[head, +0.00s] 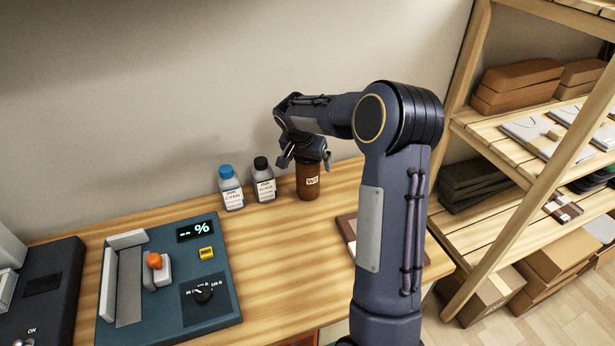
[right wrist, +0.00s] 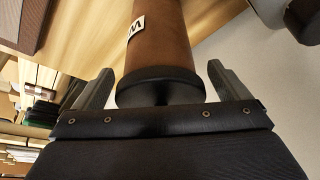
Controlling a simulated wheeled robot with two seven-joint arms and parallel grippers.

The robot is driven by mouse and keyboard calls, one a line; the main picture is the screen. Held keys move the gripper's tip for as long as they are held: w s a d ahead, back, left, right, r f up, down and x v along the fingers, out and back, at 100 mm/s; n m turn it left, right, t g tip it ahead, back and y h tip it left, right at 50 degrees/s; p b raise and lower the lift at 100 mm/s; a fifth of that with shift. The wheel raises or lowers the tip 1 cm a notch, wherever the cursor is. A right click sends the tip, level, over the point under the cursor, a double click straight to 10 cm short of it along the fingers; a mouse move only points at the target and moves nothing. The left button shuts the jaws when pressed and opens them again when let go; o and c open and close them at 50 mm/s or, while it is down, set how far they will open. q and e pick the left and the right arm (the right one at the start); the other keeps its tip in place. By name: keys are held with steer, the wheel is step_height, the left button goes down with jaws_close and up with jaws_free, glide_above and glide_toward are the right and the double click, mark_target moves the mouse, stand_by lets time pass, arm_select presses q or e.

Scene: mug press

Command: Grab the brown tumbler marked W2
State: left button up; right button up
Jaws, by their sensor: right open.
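The brown tumbler (head: 308,186) stands upright at the back of the wooden table near the wall. Its white label reads W with a partly clear second character. My right gripper (head: 305,158) is at the tumbler's top, with a finger on either side of it. In the right wrist view the tumbler (right wrist: 158,45) lies between the two open fingers of my right gripper (right wrist: 155,85), its dark end close to the palm. I see gaps between the fingers and the tumbler there. My left gripper is not in view.
A cyan ink bottle (head: 231,190) and a black ink bottle (head: 263,182) stand just left of the tumbler. A teal press panel (head: 215,255) with a knob lies on the left of the table (head: 280,255). Shelves (head: 500,150) with boxes stand at right.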

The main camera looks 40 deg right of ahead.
steer(key=c, duration=1.5)
steer(key=shift+r, duration=0.15)
